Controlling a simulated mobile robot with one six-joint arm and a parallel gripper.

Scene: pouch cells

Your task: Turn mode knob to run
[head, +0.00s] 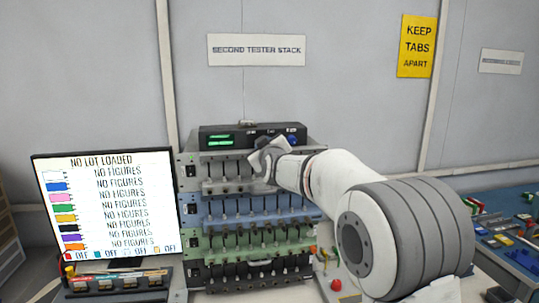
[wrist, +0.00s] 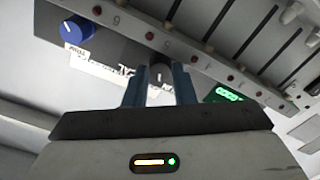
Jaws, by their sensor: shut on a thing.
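The mode knob appears to be the small dark knob (wrist: 160,73) with a pale pointer line, seen in the wrist view. My gripper (wrist: 160,85) has its two blue fingers on either side of it, shut on it. Pale lettering lies beside the knob but is too tilted and partly covered to read. In the head view my gripper (head: 265,158) is at the front of the black control unit (head: 255,131) on top of the tester stack, and hides the knob.
A blue knob (wrist: 76,30) sits on the same panel, also at the unit's right end (head: 292,140). Green displays (head: 221,140) are lit. Rows of tester channels (head: 235,211) lie below. A monitor (head: 106,208) stands left, and a control box with a red button (head: 336,285) is lower right.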

